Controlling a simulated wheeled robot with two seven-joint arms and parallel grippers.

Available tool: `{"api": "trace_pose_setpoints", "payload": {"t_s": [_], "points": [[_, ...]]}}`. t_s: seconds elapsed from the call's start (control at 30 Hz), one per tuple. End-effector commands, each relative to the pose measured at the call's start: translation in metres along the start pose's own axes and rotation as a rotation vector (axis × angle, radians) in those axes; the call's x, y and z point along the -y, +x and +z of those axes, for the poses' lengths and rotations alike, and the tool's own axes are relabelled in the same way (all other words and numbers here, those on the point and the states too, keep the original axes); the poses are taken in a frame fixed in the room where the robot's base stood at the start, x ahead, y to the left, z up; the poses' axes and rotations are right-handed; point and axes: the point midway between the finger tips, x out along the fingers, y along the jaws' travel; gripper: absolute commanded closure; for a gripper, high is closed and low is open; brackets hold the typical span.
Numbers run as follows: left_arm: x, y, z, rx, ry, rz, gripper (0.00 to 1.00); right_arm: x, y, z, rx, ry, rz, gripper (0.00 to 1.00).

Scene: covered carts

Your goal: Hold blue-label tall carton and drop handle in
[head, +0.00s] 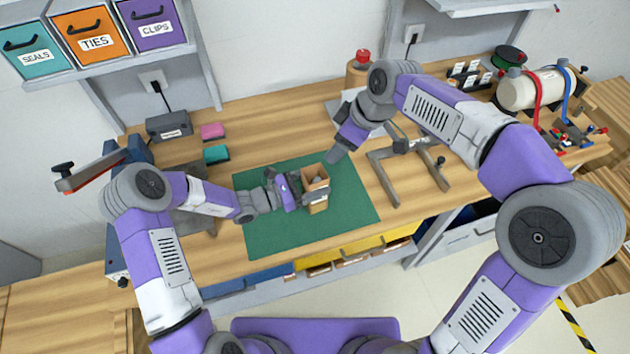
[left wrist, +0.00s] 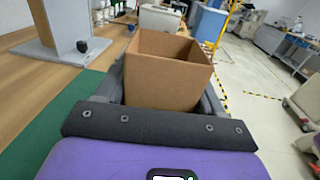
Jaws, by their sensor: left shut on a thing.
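The tall brown carton (head: 318,205) stands open-topped on the green mat (head: 350,207). In the left wrist view the carton (left wrist: 165,80) fills the middle, with its open top showing and its floor hidden. No blue label shows on the faces in view. My left gripper (head: 314,192) comes in from the left and is shut on the carton, with a finger along each side. My right gripper (head: 337,153) points down above the mat's back edge, just behind and right of the carton. Its fingers are too small to read, and I cannot make out a handle.
A grey metal frame (head: 390,190) stands right of the mat. Pink (head: 212,131) and teal (head: 216,153) blocks lie at the back left. A red-topped bottle (head: 358,72) stands at the back. Yellow and blue bins line the bench front. The mat's front is clear.

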Motion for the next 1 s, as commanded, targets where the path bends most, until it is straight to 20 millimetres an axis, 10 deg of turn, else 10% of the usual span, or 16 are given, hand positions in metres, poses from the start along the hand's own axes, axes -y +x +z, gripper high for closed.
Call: {"api": "trace_pose_setpoints", "payload": {"t_s": [0.3,0.33,0.5,1.0], "points": [[0.000,0.000,0.000,0.000,0.000,0.000,0.62,0.000,0.000,0.000,0.000,0.000,0.000,0.35],[0.000,0.000,0.000,0.000,0.000,0.000,0.29,0.000,0.000,0.000,0.000,0.000,0.000,0.35],[0.000,0.000,0.000,0.000,0.000,0.000,0.03,0.000,0.000,0.000,0.000,0.000,0.000,0.35],[-0.001,-0.024,0.000,-0.001,0.001,0.004,0.03,0.000,0.000,0.000,0.000,0.000,0.000,0.35]]}}
